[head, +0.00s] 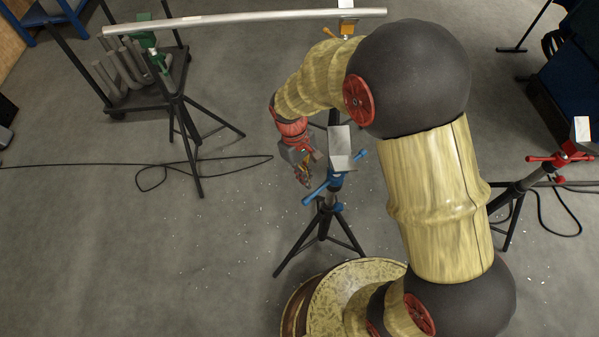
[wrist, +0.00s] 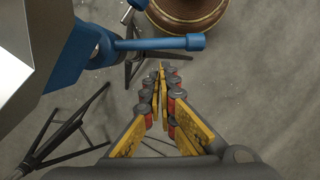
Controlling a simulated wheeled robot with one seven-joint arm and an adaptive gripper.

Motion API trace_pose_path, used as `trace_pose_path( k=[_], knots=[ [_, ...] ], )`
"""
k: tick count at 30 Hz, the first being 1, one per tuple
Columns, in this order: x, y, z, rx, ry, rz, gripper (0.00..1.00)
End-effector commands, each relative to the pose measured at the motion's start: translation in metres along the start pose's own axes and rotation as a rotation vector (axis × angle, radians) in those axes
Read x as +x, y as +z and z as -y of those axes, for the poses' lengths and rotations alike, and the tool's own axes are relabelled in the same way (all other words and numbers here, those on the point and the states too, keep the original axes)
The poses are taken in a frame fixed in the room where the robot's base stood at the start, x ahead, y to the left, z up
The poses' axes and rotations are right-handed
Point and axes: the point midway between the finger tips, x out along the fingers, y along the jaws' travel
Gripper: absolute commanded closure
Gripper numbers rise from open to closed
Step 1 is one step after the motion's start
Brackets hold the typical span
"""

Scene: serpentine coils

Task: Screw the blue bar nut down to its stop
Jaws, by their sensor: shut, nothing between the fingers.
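The blue bar nut (head: 318,193) sits on the blue-topped stand in the middle of the head view, just below its silver V-shaped head (head: 341,148). One bar of the blue bar nut (wrist: 165,43) crosses the upper part of the wrist view, ending in a thicker knob. My gripper (head: 305,183) is at the left of the blue stand, near the left bar end. In the wrist view my gripper (wrist: 161,72) has its yellow fingertips together, with nothing between them. The fingertips appear just below the bar; I cannot tell whether they touch it. The nut's thread is hidden.
A stand with a red bar nut (head: 560,158) is at the right. A green stand (head: 158,60) and an orange one (head: 345,30) carry a long silver pipe (head: 245,17). A cart with grey pipes (head: 125,70) is upper left. Black cable (head: 150,175) lies on open floor.

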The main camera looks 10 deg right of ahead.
Motion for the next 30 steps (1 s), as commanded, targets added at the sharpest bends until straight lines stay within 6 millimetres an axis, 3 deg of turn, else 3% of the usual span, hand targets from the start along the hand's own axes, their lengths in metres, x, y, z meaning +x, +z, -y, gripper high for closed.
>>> trace_pose_path(
  k=[6,30],
  knots=[
    [0.001,0.009,0.0,0.0,0.0,0.0,1.0],
    [0.001,0.016,0.003,-0.07,0.017,0.0,1.0]
  ],
)
